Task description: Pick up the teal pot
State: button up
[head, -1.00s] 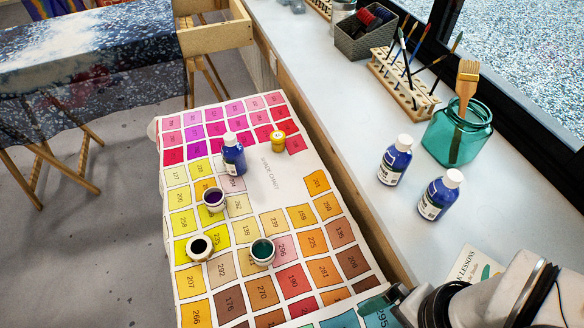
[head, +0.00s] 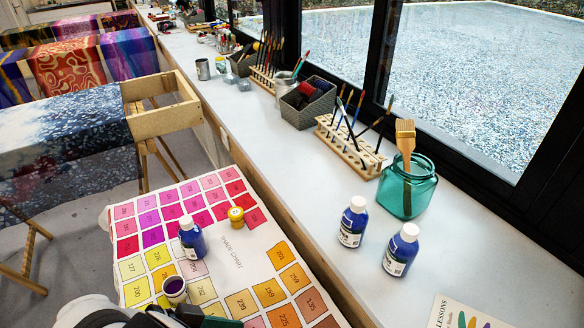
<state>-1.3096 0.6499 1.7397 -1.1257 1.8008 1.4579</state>
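The small pot of teal paint is not visible now; the lower chart is out of frame or behind my arm. My gripper (head: 205,318) shows only in part at the bottom edge, low over the colour chart (head: 232,258). Its fingertips are cut off, so I cannot tell whether it is open or shut, or whether it holds anything. A small white pot of purple paint (head: 175,288) stands on the chart just behind the gripper. A yellow-lidded pot (head: 236,216) and a blue bottle (head: 192,240) stand farther back on the chart.
On the white sill (head: 300,165) at right stand two blue bottles (head: 353,222) (head: 401,250), a teal glass jar (head: 408,190) with a brush, a wooden brush rack (head: 350,145) and a grey basket (head: 308,104). A booklet (head: 462,314) lies at the bottom right.

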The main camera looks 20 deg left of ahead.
jog(key=s+a+f+t+y, duration=0.1)
jog(key=s+a+f+t, duration=0.1)
jog(key=s+a+f, duration=0.1)
jog(key=s+a+f+t+y, duration=0.1)
jog(key=s+a+f+t, duration=0.1)
jog(key=s+a+t, duration=0.1)
jog(key=s+a+f+t+y, duration=0.1)
jog(key=s+a+f+t, duration=0.2)
jog(key=s+a, duration=0.2)
jog(key=shift+a+f+y, duration=0.3)
jog(key=shift+f+y, duration=0.05)
jog(key=shift+y, duration=0.05)
jog(key=shift+n, duration=0.3)
jog(key=x, duration=1.5)
jog(key=shift+d, duration=0.15)
jog(key=shift+r, duration=0.1)
jog(key=c, duration=1.4)
